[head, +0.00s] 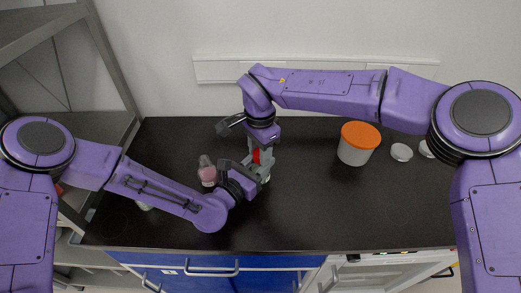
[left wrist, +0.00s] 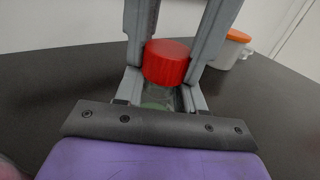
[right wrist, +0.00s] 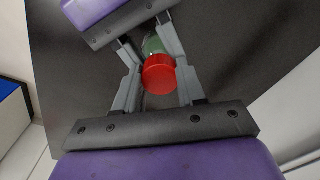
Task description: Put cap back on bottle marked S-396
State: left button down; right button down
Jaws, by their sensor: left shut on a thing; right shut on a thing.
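The red cap (head: 256,156) is between the fingers of my right gripper (head: 259,158), which is shut on it. It also shows in the left wrist view (left wrist: 167,62) and the right wrist view (right wrist: 159,75). A clear, greenish bottle (left wrist: 158,98) is directly below the cap, between the fingers of my left gripper (left wrist: 163,92), which is shut on it. The bottle also shows behind the cap in the right wrist view (right wrist: 153,45). The cap sits over the bottle's top and hides the neck. I cannot tell whether it is seated or threaded. No label is readable.
A pinkish flask (head: 207,174) stands close to the left of my grippers. A white tub with an orange lid (head: 360,136) and a white round lid (head: 401,152) are on the right. The black counter (head: 330,215) is clear at the front right.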

pick_arm(q)
jog(key=shift+s+d+f, duration=0.2)
jog(key=shift+s, duration=0.1)
pick_arm(e)
jog(key=shift+d+f, duration=0.1)
jog(key=shift+f, duration=0.4)
jog(key=shift+w+r, duration=0.1)
jog(key=shift+r, duration=0.05)
pick_arm(q)
jog(key=shift+a, duration=0.1)
pick_arm(e)
jog(key=shift+w+r, duration=0.15)
dwell(0.5)
